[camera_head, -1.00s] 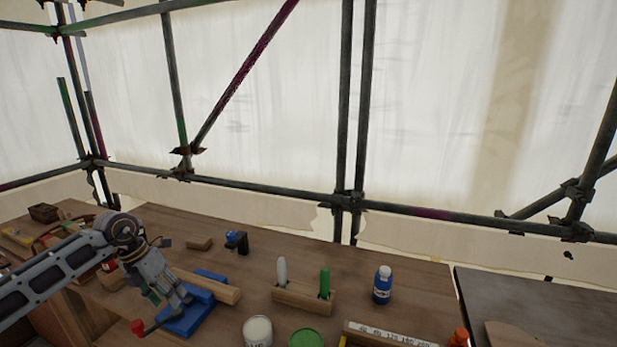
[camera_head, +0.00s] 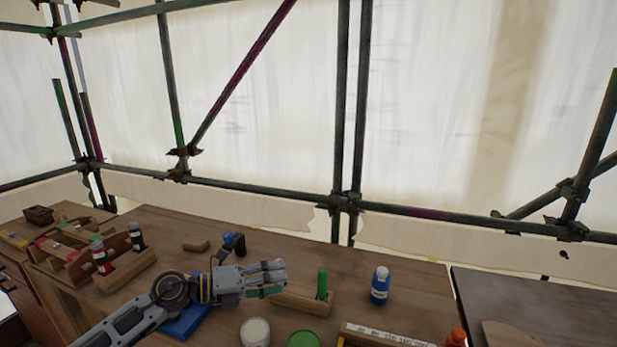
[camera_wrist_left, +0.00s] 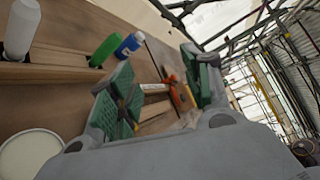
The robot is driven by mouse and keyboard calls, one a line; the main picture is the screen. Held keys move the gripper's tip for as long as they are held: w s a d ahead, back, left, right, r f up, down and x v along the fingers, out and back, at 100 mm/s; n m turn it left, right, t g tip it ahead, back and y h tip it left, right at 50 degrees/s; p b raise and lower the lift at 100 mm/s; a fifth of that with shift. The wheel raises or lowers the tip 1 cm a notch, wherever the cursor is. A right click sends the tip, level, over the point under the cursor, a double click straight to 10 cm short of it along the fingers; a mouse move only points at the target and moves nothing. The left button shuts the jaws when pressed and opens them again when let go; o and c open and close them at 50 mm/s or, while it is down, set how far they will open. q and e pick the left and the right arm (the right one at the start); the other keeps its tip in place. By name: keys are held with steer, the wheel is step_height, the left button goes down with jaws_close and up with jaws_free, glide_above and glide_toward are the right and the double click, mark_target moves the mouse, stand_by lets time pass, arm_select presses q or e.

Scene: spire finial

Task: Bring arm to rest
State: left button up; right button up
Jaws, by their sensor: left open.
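My left gripper (camera_head: 276,278) comes in from the lower left in the head view. It is held above the bench, in front of the wooden holder, and hides part of it. In the left wrist view its two green-padded fingers (camera_wrist_left: 160,98) are spread apart with nothing between them. My right gripper is in neither view.
Scaffold poles (camera_head: 341,120) stand behind.

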arm_select(q)
steer(key=w+a+r+n+t+y, duration=0.25)
steer(key=r+n+t+y, duration=0.2)
steer(key=n+t, duration=0.95)
steer(key=s+a+f+n+g+y, duration=0.3)
steer(key=a+f+n+y, duration=0.25)
steer(key=f+n, duration=0.2)
steer(key=s+a+f+n+g+y, duration=0.3)
steer(key=a+f+n+y, duration=0.25)
steer(key=f+n, duration=0.2)
steer(key=s+f+n+g, duration=0.3)
steer(key=s+f+g, duration=0.3)
steer(key=s, duration=0.5)
steer(key=s+f+n+g, duration=0.2)
steer(key=s+f+g, duration=0.3)
steer(key=s+f, duration=0.4)
steer(key=s+a+f, duration=0.1)
steer(key=s+f, duration=0.1)
steer(key=f, duration=1.4)
steer(key=s+a+f, duration=0.1)
steer(key=f, duration=1.4)
steer(key=s+a+f, duration=0.3)
steer(key=s+f, duration=0.7)
steer(key=s, duration=0.1)
steer(key=s+a+f+g, duration=0.1)
steer(key=s+a+f, duration=0.2)
steer(key=s+f, duration=0.7)
steer(key=shift+s+m+g, duration=0.3)
steer(key=shift+s, duration=0.05)
